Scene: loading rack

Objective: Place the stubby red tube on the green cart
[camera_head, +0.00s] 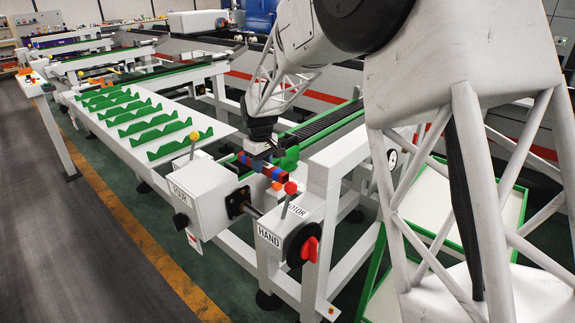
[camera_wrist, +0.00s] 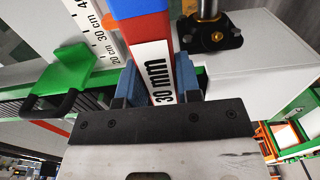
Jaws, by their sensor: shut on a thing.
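My gripper (camera_head: 262,153) is shut on a square-looking bar (camera_head: 268,171) with red and blue sections. In the wrist view, my gripper (camera_wrist: 156,78) has its two blue fingers on either side of this bar (camera_wrist: 141,28). The bar shows a red stretch, a blue end and a white "30 mm" label. I cannot tell whether it is hollow, and I see no other clear red tube. A green-edged frame with white panels (camera_head: 508,205), likely the green cart, stands at right, partly hidden behind my arm.
A white rack (camera_head: 120,108) with several green notched holders stands at left. A white box with a yellow-knobbed lever (camera_head: 205,190) and a "HAND" box with a red-knobbed lever (camera_head: 283,232) sit close below the bar. A green-edged roller conveyor (camera_head: 325,125) runs behind it.

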